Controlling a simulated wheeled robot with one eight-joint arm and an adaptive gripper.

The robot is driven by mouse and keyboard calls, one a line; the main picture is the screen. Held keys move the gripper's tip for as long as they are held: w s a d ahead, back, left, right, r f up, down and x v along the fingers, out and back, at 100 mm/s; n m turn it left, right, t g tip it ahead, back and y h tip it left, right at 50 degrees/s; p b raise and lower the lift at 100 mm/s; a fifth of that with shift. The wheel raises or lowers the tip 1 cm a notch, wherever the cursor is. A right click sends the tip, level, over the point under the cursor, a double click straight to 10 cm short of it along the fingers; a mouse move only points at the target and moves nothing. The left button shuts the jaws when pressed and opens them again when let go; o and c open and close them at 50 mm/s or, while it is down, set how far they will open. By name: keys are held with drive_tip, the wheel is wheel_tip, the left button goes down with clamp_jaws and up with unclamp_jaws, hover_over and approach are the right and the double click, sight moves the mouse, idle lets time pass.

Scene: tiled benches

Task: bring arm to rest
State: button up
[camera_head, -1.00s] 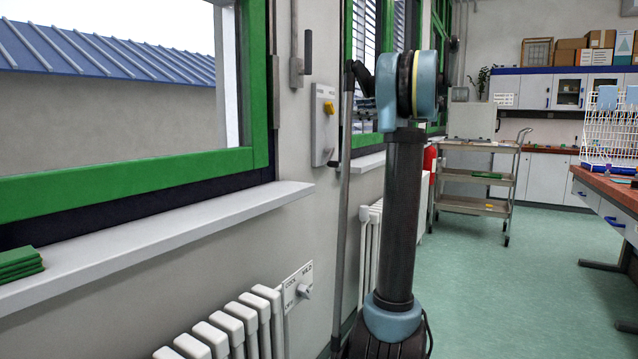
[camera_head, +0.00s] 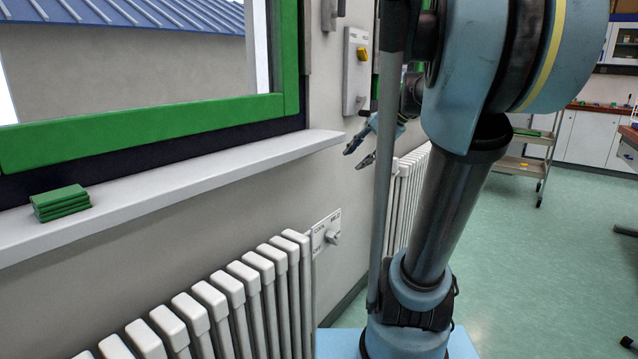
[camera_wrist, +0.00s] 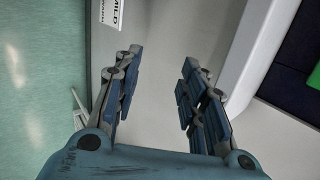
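My gripper (camera_head: 366,143) shows in the head view beyond the thin grey pole, pointing left toward the wall below the sill's end. In the wrist view my gripper (camera_wrist: 155,92) has its two blue-padded fingers spread well apart. Nothing is between them; the wall shows through the gap. My arm is bent, with its large blue joint high in the head view and the dark link running down to the base. Part of the wrist is hidden behind the pole and the arm.
A white windowsill (camera_head: 150,187) carries stacked green pieces (camera_head: 61,203) at the left. A ribbed radiator (camera_head: 237,308) stands below it. A wall switch box (camera_head: 355,72) with a yellow knob is near my gripper.

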drive_tip(key=s+d+f+n+h, duration=0.3)
drive_tip(key=s+f, duration=0.7)
drive_tip(key=f, duration=0.1)
drive_tip(key=s+d+f+n+g+h, duration=0.1)
drive_tip(key=s+d+f+n+h, duration=0.3)
drive_tip(key=s+f, duration=0.6)
drive_tip(key=shift+s+x, duration=0.25)
drive_tip(key=shift+x, duration=0.95)
drive_tip(key=shift+f, duration=0.1)
drive_tip(key=shift+w+f, duration=0.2)
drive_tip(key=shift+w, duration=0.2)
